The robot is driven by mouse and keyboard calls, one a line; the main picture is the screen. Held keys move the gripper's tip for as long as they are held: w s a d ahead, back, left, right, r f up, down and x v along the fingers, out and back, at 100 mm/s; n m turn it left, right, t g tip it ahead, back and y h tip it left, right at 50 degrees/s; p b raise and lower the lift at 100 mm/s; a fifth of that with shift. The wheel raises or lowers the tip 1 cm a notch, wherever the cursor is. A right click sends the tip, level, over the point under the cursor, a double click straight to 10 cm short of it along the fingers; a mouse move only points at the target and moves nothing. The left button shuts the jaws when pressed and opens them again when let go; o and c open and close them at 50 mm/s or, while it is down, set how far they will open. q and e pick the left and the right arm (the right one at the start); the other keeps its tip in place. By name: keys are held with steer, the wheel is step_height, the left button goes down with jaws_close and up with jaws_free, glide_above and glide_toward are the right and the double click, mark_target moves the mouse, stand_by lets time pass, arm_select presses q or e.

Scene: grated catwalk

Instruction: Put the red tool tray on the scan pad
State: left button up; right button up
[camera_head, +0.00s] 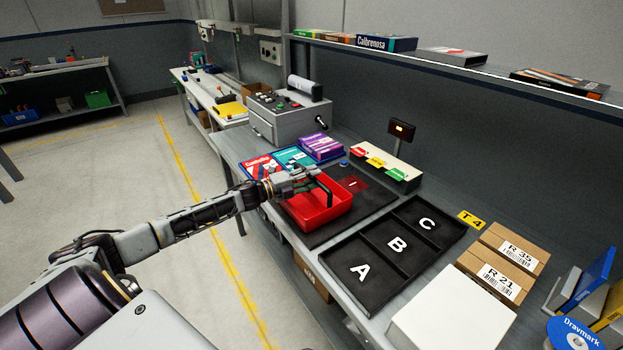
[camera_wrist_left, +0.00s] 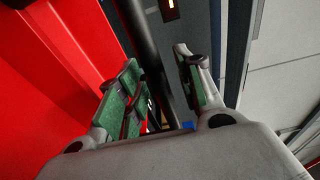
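The red tool tray (camera_head: 322,217) is an open box with a black bar handle (camera_head: 327,188). It overlaps the left part of the black scan pad (camera_head: 372,203), which has a small red-lit patch near the back; I cannot tell whether the tray touches the pad. My left gripper (camera_head: 312,182) is at the tray's handle. In the left wrist view the gripper's green-padded fingers (camera_wrist_left: 165,92) stand apart on either side of the black handle (camera_wrist_left: 148,50), with gaps visible. The red tray wall (camera_wrist_left: 50,80) fills the left of that view. My right gripper is not in view.
A black tray marked A, B, C (camera_head: 396,243) lies right of the pad. Cartons (camera_head: 500,262) and a white box (camera_head: 450,310) stand further right. Flat colored boxes (camera_head: 320,148) and a grey control console (camera_head: 288,118) are behind left. A card holder (camera_head: 385,167) stands behind the pad.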

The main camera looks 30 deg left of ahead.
arm_select(q)
steer(key=shift+r, duration=0.1)
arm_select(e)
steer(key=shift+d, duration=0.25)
arm_select(q)
steer(key=shift+s+a, duration=0.1)
steer(key=shift+s, duration=0.05)
steer(key=v, duration=1.1)
steer(key=shift+s+a+p, duration=0.2)
steer(key=shift+s+p, duration=0.05)
steer(key=shift+p, duration=0.2)
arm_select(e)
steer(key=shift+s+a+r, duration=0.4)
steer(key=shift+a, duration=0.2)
arm_select(q)
steer(key=shift+a, duration=0.1)
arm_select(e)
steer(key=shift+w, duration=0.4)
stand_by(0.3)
